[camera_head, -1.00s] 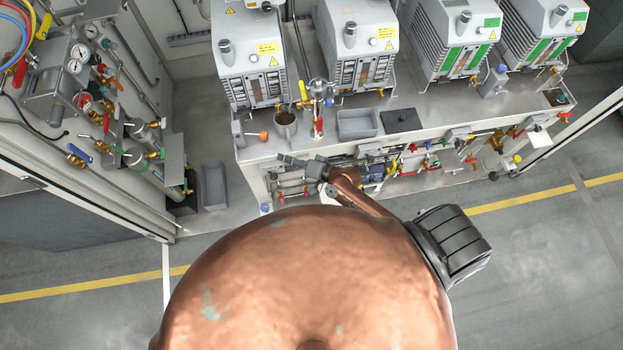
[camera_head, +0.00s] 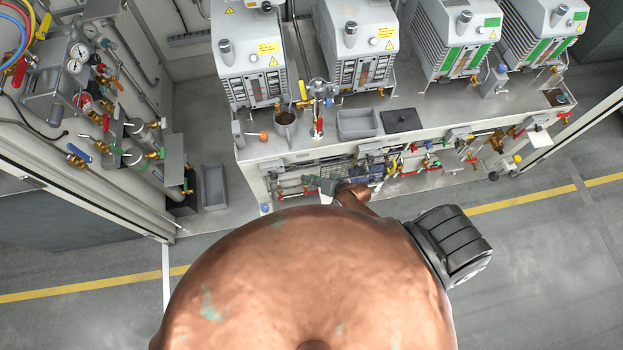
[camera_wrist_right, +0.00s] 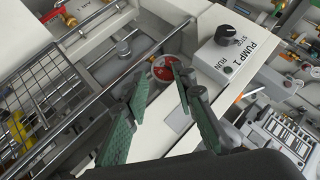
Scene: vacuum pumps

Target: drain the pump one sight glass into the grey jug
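The grey jug (camera_head: 285,124), with a dark inside, stands upright on the bench in front of the leftmost pump (camera_head: 246,60) in the head view. A brass valve with a yellow handle (camera_head: 303,91) sits close above it; I cannot make out the sight glass itself. My right gripper (camera_head: 322,185) is below the bench's front edge, lower than the jug and apart from it. In the right wrist view its two green fingers (camera_wrist_right: 156,75) are spread with nothing held between them. A red round part (camera_wrist_right: 167,68) lies beyond the fingertips. My left gripper is out of view.
The PUMP 1 switch box (camera_wrist_right: 235,45) with a black knob is right of the fingers in the wrist view. A grey tray (camera_head: 357,124) and black plate (camera_head: 401,120) lie right of the jug. Pipes and valves (camera_head: 410,166) crowd the bench front.

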